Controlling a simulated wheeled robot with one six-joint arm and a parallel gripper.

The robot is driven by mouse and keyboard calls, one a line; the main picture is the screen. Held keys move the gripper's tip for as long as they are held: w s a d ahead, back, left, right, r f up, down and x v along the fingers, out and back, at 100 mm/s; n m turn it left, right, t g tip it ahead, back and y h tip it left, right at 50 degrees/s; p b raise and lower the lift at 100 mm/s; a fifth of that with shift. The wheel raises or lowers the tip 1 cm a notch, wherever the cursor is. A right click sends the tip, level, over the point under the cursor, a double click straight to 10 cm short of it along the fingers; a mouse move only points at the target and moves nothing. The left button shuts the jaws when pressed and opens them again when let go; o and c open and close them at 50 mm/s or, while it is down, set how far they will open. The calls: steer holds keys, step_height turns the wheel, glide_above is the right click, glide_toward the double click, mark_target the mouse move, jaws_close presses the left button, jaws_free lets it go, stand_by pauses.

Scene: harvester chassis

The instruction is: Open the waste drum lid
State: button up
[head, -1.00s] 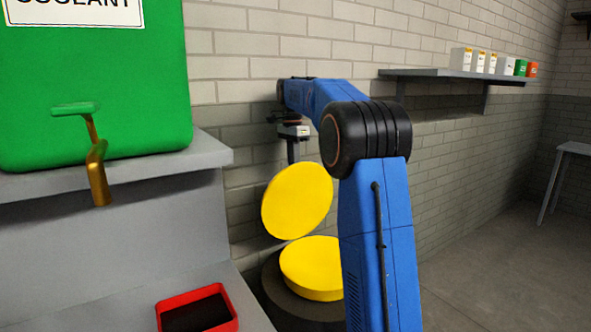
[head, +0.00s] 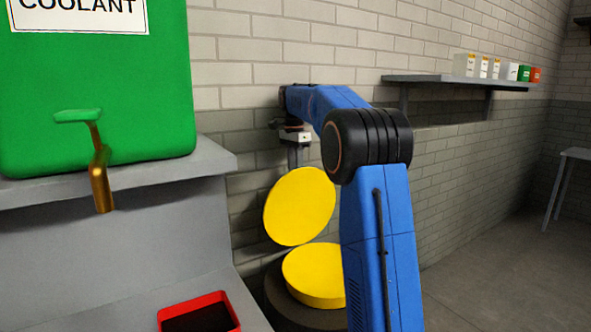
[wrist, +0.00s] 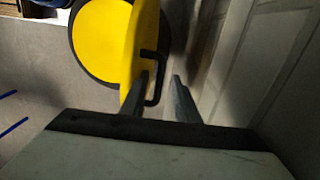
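The waste drum (head: 318,274) stands by the wall, with a yellow top and a dark body partly hidden by my arm. Its round yellow lid (head: 299,206) is raised and tilted steeply above the drum. In the wrist view the lid (wrist: 138,45) shows nearly edge-on, with a black bracket handle (wrist: 162,62) on its face. My gripper (wrist: 161,84) has its fingers apart, with the handle's lower part between them; I cannot tell whether they touch it. In the head view my gripper (head: 295,158) is just above the lid's upper edge.
A green coolant tank (head: 95,85) with a brass tap (head: 101,180) sits on a grey bench at left. A red tray (head: 200,312) lies lower down. A brick wall is close behind the drum. A wall shelf (head: 440,79) holds small boxes.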

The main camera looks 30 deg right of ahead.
step_height(320, 180, up, 12)
steer(key=shift+w, duration=0.4)
steer(key=shift+f, duration=0.1)
stand_by(0.5)
steer(key=s+a+f+n+t, duration=0.1)
steer(key=s+a+f+n, duration=0.2)
steer(key=s, duration=0.5)
steer(key=s+a+f+n+t, duration=0.1)
steer(key=s+a+f+n, duration=0.15)
steer(key=s+a, duration=0.45)
steer(key=s+a+f+n+t, duration=0.1)
steer(key=s+a+f+n, duration=0.2)
steer(key=s, duration=0.6)
steer(key=s+a+f+n+t, duration=0.1)
steer(key=s+f+n, duration=0.3)
steer(key=s+f, duration=0.6)
steer(key=s+a+f+n+t, duration=0.1)
steer(key=s+a+f+n, duration=0.3)
steer(key=s+f, duration=0.6)
steer(key=shift+s+a+f+n+t, duration=0.25)
steer(key=shift+s+a+n+t, duration=0.1)
steer(key=shift+n, duration=0.2)
